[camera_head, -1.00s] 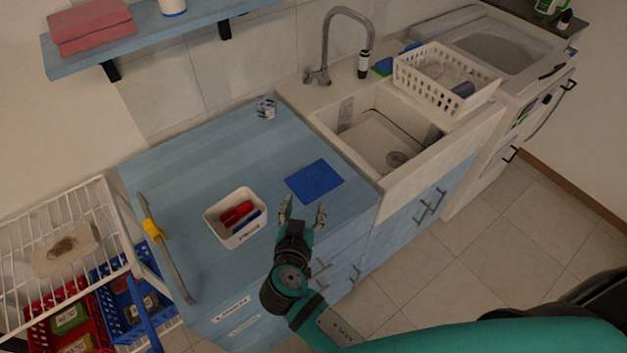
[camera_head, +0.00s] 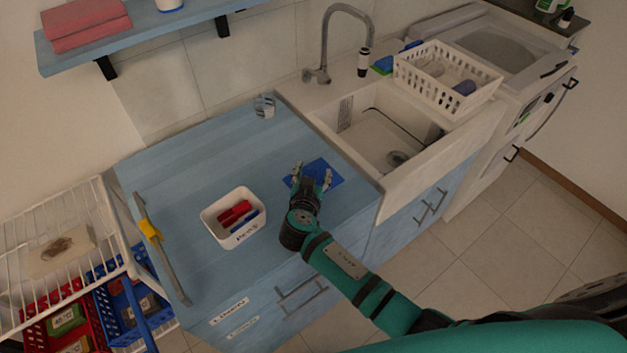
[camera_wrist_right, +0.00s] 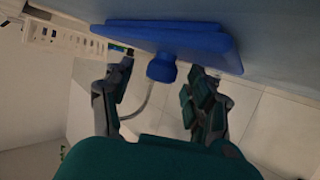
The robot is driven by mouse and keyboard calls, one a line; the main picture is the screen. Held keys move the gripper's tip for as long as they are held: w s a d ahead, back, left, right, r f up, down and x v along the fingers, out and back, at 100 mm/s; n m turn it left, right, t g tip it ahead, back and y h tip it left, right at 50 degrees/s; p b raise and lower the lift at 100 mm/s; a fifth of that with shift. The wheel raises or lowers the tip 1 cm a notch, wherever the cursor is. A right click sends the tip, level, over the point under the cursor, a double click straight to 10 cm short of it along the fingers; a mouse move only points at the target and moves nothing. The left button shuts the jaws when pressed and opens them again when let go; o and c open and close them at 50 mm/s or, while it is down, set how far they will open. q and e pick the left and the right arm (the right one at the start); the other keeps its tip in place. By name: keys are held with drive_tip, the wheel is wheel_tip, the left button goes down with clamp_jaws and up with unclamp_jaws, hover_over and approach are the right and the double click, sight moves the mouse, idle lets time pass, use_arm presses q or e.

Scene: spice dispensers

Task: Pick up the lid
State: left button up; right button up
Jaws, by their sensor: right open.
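The lid (camera_head: 336,180) is a flat blue square lying on the blue countertop, near its edge on the sink side. In the right wrist view the lid (camera_wrist_right: 190,38) shows a round blue knob (camera_wrist_right: 161,68) on its face. My right gripper (camera_head: 312,175) is open over the lid and hides part of it. In the right wrist view the knob appears between the two spread fingers of my right gripper (camera_wrist_right: 158,82), with gaps on both sides. I cannot tell whether the fingertips touch the lid. My left gripper is not in view.
A white container (camera_head: 211,226) with red and blue items stands left of the lid. A small glass (camera_head: 264,107) stands near the wall. The sink (camera_head: 372,128) lies to the right. A wire rack (camera_head: 40,235) is at far left. The counter behind the lid is clear.

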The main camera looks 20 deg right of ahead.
drive_tip(key=shift+c, duration=0.3)
drive_tip(key=c, duration=1.1)
clamp_jaws()
drive_tip(key=shift+r, duration=0.1)
